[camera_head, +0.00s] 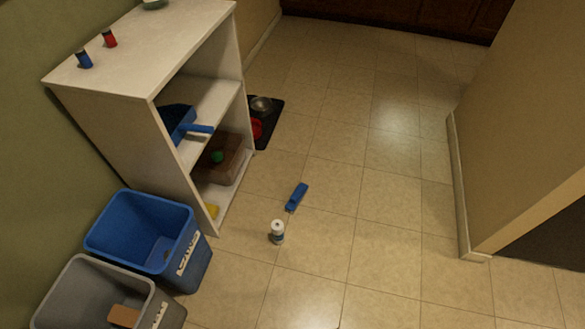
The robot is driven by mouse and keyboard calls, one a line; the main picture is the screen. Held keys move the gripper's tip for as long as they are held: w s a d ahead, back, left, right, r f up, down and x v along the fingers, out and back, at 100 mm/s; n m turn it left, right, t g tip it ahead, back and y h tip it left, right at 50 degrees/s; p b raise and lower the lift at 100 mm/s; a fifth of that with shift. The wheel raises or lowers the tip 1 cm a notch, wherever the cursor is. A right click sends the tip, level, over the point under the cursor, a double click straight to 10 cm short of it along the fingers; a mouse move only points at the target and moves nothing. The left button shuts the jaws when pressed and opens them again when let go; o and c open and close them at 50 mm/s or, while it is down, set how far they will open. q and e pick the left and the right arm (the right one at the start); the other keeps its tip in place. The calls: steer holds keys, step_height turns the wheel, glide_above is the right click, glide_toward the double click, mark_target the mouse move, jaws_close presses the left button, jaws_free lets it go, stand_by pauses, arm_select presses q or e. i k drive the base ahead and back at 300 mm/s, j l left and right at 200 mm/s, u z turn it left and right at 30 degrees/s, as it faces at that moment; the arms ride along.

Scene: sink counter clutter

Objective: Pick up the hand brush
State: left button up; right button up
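A small blue object with a long, narrow body (297,196) lies on the tiled floor in the middle of the view. Neither of my grippers shows in the head view.
A white bottle (277,232) stands just in front of the blue object. A white shelf unit (110,125) at left holds a blue dustpan (178,123). Blue (118,262) and grey (75,300) bins stand before it.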

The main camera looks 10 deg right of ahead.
mark_target(297, 196)
steer(key=z, duration=0.45)
steer(key=i+u, duration=0.1)
steer(key=u, duration=0.9)
steer(key=i+l+u, duration=0.1)
steer(key=l+u, duration=0.8)
steer(key=l, duration=0.15)
steer(key=l+u, duration=0.45)
steer(key=k+l, duration=0.1)
steer(key=l, duration=0.75)
steer(key=k+l+u, duration=0.1)
steer(key=l, duration=0.35)
steer(key=k+l, duration=0.15)
steer(key=l, duration=0.25)
